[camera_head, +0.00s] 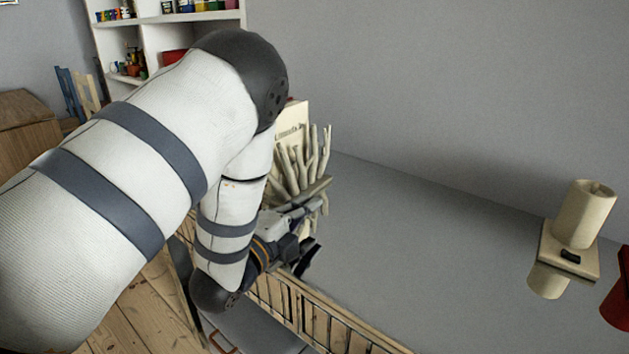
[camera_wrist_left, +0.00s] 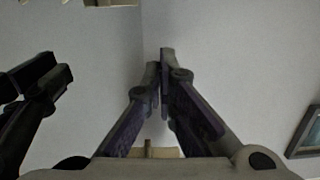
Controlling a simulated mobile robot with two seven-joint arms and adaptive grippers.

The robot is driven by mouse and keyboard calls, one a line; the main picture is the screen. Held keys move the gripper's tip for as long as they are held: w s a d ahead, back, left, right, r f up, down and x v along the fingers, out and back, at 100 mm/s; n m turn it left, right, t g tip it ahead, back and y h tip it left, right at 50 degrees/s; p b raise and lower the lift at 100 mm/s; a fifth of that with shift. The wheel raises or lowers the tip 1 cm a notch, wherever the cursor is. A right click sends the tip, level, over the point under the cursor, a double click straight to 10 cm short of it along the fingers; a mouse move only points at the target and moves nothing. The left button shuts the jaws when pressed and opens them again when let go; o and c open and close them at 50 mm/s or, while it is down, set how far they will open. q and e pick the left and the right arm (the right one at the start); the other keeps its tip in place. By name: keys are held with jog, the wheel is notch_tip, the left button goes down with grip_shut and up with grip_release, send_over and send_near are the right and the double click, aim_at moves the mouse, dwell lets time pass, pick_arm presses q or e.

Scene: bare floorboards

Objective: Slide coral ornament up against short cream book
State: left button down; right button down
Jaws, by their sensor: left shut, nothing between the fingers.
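The pale branching coral ornament (camera_head: 303,165) stands at the far left of the grey surface. A cream book (camera_head: 293,115) with lettering stands upright just behind it, partly covered by the branches and my left arm. Whether they touch cannot be seen. My left gripper (camera_head: 304,260) is in front of and below the coral, over the front-left edge of the surface. The arm hides part of the coral's lower left. The left wrist view shows the gripper fingers (camera_wrist_left: 163,78) shut together with nothing between them.
A wooden railing (camera_head: 325,318) runs along the front edge. A cream cylinder on a block (camera_head: 580,215) and a red object (camera_head: 617,300) are at the right. The grey surface (camera_head: 420,240) between is clear.

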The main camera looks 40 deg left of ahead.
aim_at(304, 180)
pick_arm(q)
jog(key=w, duration=0.7)
jog(key=shift+w+a+f, duration=0.1)
jog(key=shift+w+a, duration=0.05)
jog(key=shift+a, duration=0.25)
jog(key=a, duration=0.2)
jog(key=shift+w+a, duration=0.2)
jog(key=shift+a, duration=0.1)
jog(key=shift+w+a, duration=0.1)
jog(key=shift+a, duration=0.4)
jog(key=shift+w+a, duration=0.2)
jog(key=shift+a, duration=0.9)
